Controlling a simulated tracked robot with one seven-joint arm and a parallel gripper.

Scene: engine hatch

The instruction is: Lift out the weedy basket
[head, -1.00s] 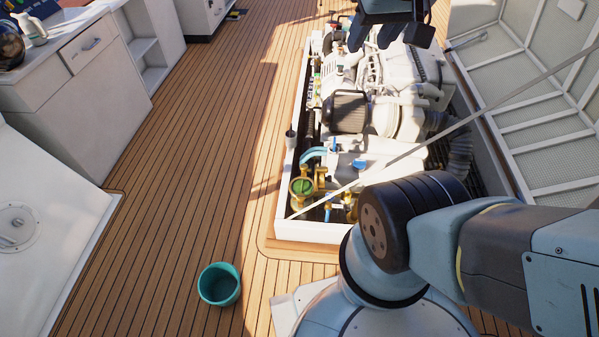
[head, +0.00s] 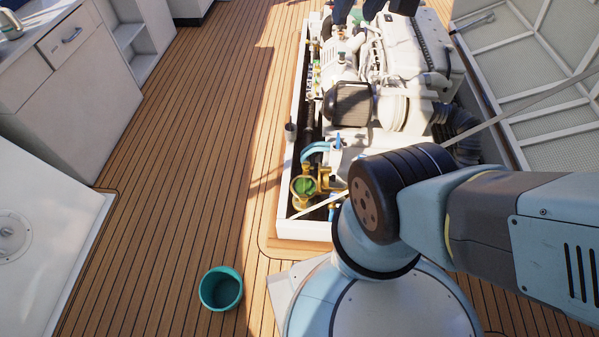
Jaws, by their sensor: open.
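A round brass strainer (head: 304,187) stands open at the near left corner of the engine hatch. Green weed (head: 305,185) shows inside its mouth; the basket itself cannot be made out apart from it. My gripper (head: 373,9) shows only partly at the top edge, as dark fingers over the far part of the engine. It is open, with nothing seen between the fingers, and well beyond the strainer, not touching it. The rest of the gripper is out of the picture.
A teal bucket (head: 221,288) stands on the deck in front of the hatch, dark inside. The white hatch rim (head: 300,229) surrounds the engine (head: 395,60). A pale strut (head: 487,122) crosses towards the raised lid (head: 550,110) at right. Open planking lies left.

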